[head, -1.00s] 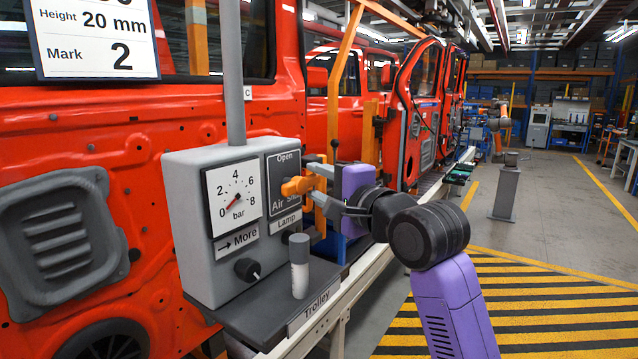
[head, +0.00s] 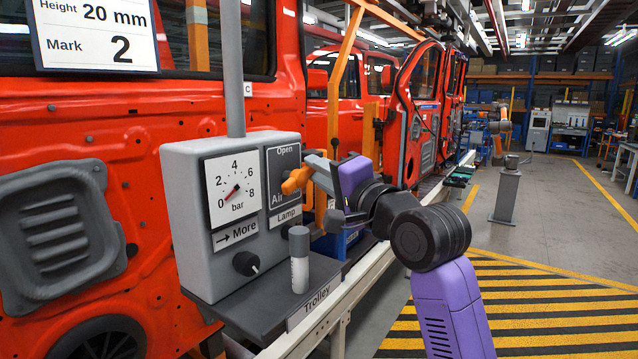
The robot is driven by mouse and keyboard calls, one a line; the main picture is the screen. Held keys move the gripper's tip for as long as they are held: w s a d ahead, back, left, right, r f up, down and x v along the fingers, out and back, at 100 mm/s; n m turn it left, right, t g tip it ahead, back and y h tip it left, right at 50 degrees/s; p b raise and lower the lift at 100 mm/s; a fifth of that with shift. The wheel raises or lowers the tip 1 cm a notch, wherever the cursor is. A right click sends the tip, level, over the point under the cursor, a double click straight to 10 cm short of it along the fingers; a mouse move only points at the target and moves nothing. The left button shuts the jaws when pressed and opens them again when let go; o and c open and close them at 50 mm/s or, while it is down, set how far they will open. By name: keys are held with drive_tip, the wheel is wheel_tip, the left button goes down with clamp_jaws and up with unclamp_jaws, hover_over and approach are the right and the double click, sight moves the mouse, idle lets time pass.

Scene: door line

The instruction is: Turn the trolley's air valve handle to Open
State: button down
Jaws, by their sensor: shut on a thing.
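The orange valve handle (head: 296,181) is on the dark valve plate (head: 283,158) of the grey trolley box. The plate reads "Open" at the top and "Air" lower down; the rest of that lower line is hidden behind the handle and gripper. The handle slants, its left end lower than its right. My gripper (head: 312,176) is shut on the handle from the right, its fingers tilted.
A grey spray can or bottle (head: 299,260) stands on the trolley shelf (head: 262,308) below the handle. A black knob (head: 246,263) and a "Lamp" label (head: 285,218) sit nearby. A red car body (head: 110,185) stands behind. Striped floor lies open at right.

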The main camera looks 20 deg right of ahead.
sight(283, 147)
drive_tip(key=n+y+b, duration=0.3)
drive_tip(key=n+b, duration=0.2)
drive_tip(key=n, duration=0.1)
drive_tip(key=s+a+r+n+y+b, duration=0.1)
drive_tip(key=n+y+b, duration=0.1)
drive_tip(key=n+b, duration=0.4)
drive_tip(key=a+r+n+y+b, duration=0.1)
drive_tip(key=n+y+b, duration=0.2)
drive_tip(key=n+b, duration=0.2)
drive_tip(key=shift+s+a+n+g+y, duration=0.3)
drive_tip(key=shift+s+n, duration=0.1)
drive_tip(key=shift+n, duration=0.5)
drive_tip(key=c, duration=1.3)
unclamp_jaws()
drive_tip(key=shift+r, duration=0.1)
drive_tip(key=shift+s+d, duration=0.1)
drive_tip(key=shift+s, duration=0.05)
